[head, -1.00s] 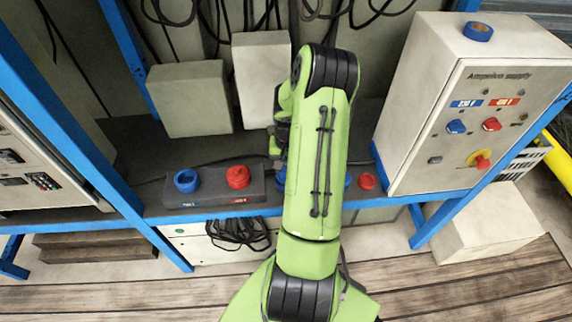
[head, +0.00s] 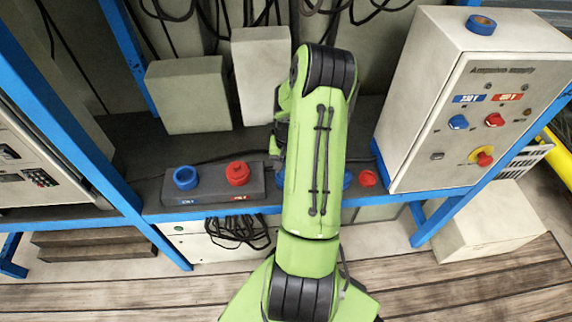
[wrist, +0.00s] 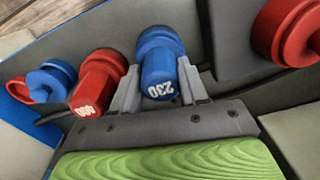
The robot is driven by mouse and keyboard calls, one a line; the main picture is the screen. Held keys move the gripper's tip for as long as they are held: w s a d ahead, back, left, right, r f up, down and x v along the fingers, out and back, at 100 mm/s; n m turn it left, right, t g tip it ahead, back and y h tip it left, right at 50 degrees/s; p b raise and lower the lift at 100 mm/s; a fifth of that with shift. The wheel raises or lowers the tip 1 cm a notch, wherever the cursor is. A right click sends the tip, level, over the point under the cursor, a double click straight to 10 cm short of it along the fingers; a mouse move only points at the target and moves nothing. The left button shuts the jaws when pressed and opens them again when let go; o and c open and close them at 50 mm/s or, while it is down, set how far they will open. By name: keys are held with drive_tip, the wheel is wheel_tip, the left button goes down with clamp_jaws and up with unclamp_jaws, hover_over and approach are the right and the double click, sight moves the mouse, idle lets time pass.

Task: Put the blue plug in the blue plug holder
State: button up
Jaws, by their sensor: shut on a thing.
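My gripper (wrist: 160,76) is shut on the blue plug (wrist: 158,62), which is marked 230, with one grey finger on each side of it. I cannot tell whether the plug is clear of the surface below. The blue plug holder (head: 185,179) is an open blue ring on the left of a dark grey block (head: 215,192), to the left of my arm. The wrist view does not show this blue holder.
A red holder (head: 238,173) sits on the block's right; a large red fitting fills the wrist view's upper right (wrist: 288,32). A red plug (wrist: 97,82) stands close beside my gripper. A blue part (wrist: 52,78) lies beyond it. A supply cabinet (head: 460,110) stands at right.

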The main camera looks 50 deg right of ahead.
drive_tip(key=o, duration=1.2)
drive_tip(key=shift+o, duration=0.6)
drive_tip(key=o, duration=0.3)
wheel_tip(320, 180, up, 8)
drive_tip(key=p, duration=0.6)
drive_tip(key=shift+f, duration=0.2)
drive_tip(key=shift+f, duration=0.1)
